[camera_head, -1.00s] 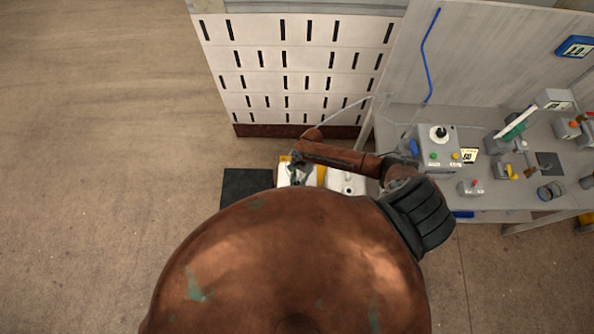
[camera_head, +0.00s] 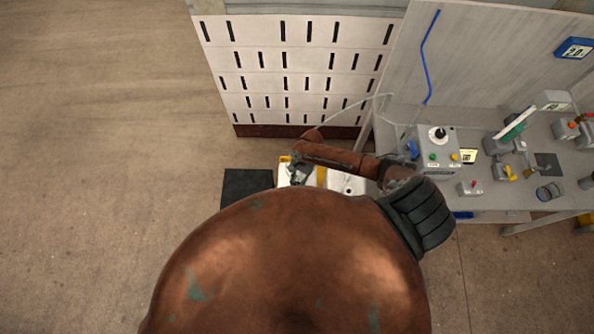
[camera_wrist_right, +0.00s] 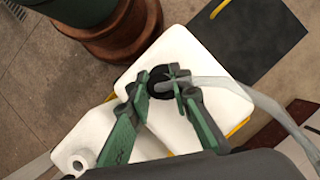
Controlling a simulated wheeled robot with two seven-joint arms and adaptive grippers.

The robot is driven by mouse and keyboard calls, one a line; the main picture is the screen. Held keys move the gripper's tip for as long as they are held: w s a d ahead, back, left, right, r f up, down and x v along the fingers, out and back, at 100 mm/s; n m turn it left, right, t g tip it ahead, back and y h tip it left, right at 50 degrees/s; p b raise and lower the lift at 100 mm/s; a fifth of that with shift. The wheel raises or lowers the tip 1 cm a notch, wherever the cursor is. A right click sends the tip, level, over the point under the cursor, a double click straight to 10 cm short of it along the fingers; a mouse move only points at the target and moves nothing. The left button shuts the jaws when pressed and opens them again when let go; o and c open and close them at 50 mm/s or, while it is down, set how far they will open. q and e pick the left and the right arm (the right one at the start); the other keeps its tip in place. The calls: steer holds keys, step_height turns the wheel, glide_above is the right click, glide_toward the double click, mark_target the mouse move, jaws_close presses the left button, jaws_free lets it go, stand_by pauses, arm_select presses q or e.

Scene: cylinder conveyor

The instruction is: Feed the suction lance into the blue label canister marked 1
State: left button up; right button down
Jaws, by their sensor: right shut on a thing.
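My right gripper (camera_wrist_right: 168,90) is shut on the suction lance, over the dark round mouth (camera_wrist_right: 161,76) of a white canister (camera_wrist_right: 193,50). The lance's pale grey hose (camera_wrist_right: 235,90) leaves the fingers towards the right. I cannot tell how deep the lance's lower end is; the mouth and fingers hide it. In the head view this canister (camera_head: 284,178) is partly behind my right arm and gripper (camera_head: 299,172). A second white canister (camera_wrist_right: 97,137), with an open mouth, stands beside it at lower left. No blue label or number shows on either canister. My left gripper is not in view.
A dark mat (camera_head: 246,186) lies on the floor left of the canisters. A slotted white panel (camera_head: 300,70) stands behind them. A workbench (camera_head: 400,113) at right carries a control box (camera_head: 437,150) and several devices. A blue display (camera_head: 575,48) hangs above.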

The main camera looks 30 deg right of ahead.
steer(key=shift+f, duration=0.1)
stand_by(0.4)
steer(key=c, duration=1.7)
jaws_free()
steer(key=v, duration=1.2)
steer(key=shift+f, duration=0.1)
